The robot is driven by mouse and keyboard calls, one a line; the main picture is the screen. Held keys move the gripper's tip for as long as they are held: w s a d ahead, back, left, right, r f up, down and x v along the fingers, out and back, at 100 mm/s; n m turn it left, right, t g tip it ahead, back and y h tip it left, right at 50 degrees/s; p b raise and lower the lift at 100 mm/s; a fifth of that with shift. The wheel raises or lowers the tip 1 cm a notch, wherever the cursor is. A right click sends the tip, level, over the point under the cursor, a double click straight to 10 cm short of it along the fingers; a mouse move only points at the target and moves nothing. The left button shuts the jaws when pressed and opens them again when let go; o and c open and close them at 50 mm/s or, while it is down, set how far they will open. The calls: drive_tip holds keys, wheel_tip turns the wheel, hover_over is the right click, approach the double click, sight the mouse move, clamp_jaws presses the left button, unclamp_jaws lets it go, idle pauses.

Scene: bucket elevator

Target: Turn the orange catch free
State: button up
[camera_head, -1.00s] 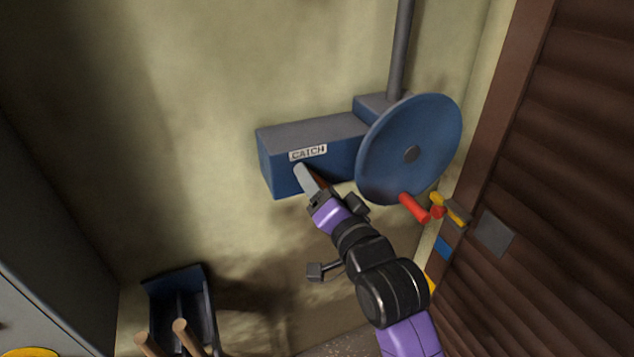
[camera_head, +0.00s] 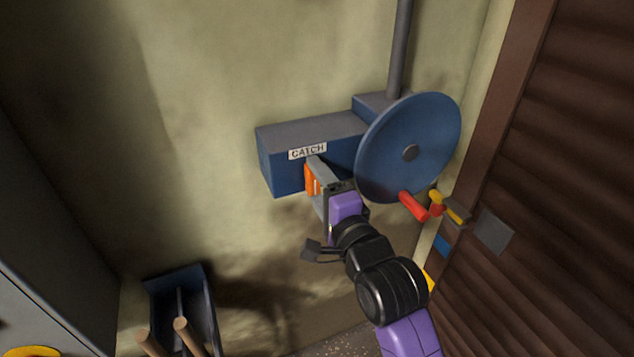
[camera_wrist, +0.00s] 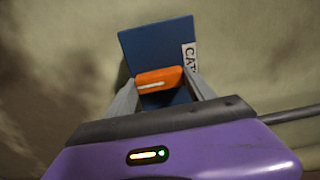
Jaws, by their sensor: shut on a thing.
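The orange catch (camera_head: 310,180) is on the front of a blue box (camera_head: 285,168) on the wall, under a white "CATCH" label (camera_head: 307,151). My gripper (camera_head: 318,180) is at the catch and shut on it. In the wrist view the catch (camera_wrist: 160,80) lies across between my two grey fingers, against the blue face (camera_wrist: 158,45), with the label (camera_wrist: 190,55) at its right. Part of the catch is hidden by a finger in the head view.
A blue disc (camera_head: 425,135) with a red handle (camera_head: 412,206) stands right of the box. A brown slatted shutter (camera_head: 560,210) is at the right. A blue bin (camera_head: 205,300) with wooden handles is at the lower left. The wall left of the box is bare.

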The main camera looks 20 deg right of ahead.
drive_tip(key=shift+f, duration=0.1)
idle(0.4)
drive_tip(key=o, duration=1.4)
drive_tip(key=shift+s, duration=0.1)
drive_tip(key=shift+s+b, duration=0.85)
drive_tip(key=shift+s, duration=3)
